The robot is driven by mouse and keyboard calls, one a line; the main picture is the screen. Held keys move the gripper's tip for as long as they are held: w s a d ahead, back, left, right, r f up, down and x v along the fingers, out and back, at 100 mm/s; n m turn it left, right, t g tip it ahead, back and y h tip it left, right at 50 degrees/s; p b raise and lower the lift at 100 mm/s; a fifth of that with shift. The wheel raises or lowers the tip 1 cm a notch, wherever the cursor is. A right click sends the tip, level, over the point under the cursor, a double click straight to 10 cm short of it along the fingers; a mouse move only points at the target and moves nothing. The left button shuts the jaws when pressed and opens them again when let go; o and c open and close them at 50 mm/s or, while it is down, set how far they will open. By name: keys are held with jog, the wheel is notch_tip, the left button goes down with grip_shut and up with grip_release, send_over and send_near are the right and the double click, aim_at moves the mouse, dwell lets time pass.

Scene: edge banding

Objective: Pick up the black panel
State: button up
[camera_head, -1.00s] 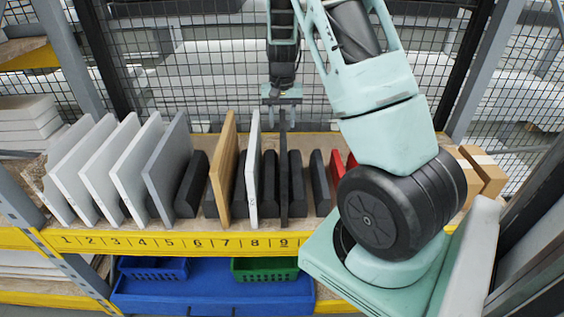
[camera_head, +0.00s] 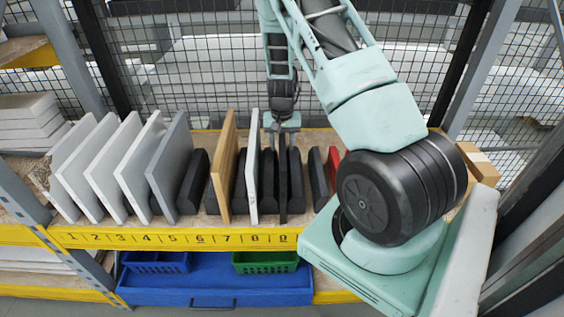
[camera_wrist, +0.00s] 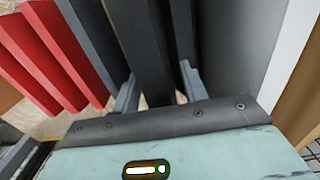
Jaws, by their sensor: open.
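The black panel (camera_head: 283,185) stands upright and thin on the shelf near the number 9 mark, edge toward the front. It also shows in the wrist view (camera_wrist: 140,45), between my two fingers. My gripper (camera_head: 282,126) is open and down at the panel's upper part. In the wrist view my gripper (camera_wrist: 158,90) has one finger on each side of the panel, with a gap showing beside it. I cannot tell how far down the fingers reach.
Black separator blocks (camera_head: 296,178) stand close on both sides. A white panel (camera_head: 254,170) and a brown panel (camera_head: 222,165) stand to the left, with grey panels further left. Wire mesh closes the back.

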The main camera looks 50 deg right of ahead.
grip_shut()
jog(key=shift+w+r, duration=0.1)
dwell(1.2)
